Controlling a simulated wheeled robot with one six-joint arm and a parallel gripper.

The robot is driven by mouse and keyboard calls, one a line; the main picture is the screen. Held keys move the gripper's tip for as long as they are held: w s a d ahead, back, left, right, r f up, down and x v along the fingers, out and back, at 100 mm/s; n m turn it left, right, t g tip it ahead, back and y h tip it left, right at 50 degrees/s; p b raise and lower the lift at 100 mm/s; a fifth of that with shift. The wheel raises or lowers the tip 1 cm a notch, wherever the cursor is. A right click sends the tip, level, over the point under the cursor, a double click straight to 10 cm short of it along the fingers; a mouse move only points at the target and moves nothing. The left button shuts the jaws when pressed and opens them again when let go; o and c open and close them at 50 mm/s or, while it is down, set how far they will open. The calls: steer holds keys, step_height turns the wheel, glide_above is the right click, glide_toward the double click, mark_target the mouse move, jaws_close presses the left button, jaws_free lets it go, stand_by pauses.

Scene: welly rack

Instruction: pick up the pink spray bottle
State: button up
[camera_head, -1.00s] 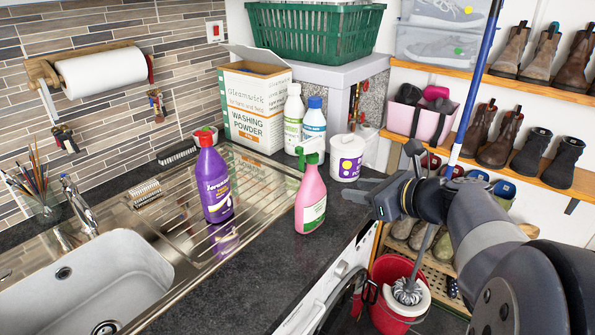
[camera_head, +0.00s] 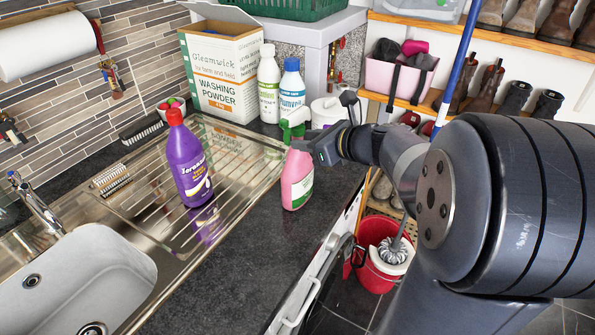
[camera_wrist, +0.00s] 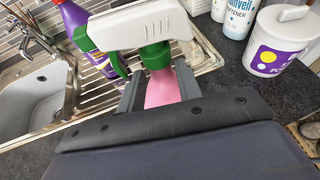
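The pink spray bottle (camera_head: 297,181) stands upright on the dark worktop, right of the draining board. Its green and white spray head (camera_wrist: 150,27) fills the upper middle of the wrist view, with the pink shoulder (camera_wrist: 162,88) below it. My gripper (camera_head: 301,145) is at the bottle's upper part, just under the spray head, reaching in from the right. In the wrist view the two fingers of my gripper (camera_wrist: 160,88) stand apart, one on each side of the bottle. I see no clear grip on it; contact is hard to tell.
A purple bottle (camera_head: 188,165) stands on the draining board (camera_head: 160,205), left of the pink one. A white tub (camera_head: 326,112), two white bottles and a washing powder box (camera_head: 222,75) stand behind. A red bucket (camera_head: 376,273) is below, right of the worktop edge.

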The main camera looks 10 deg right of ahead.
steer(key=x, duration=0.3)
steer(key=shift+w+a+f, duration=0.15)
steer(key=shift+w+f, duration=0.05)
steer(key=shift+f, duration=0.15)
jaws_close()
stand_by(1.0)
steer(key=shift+r, duration=0.1)
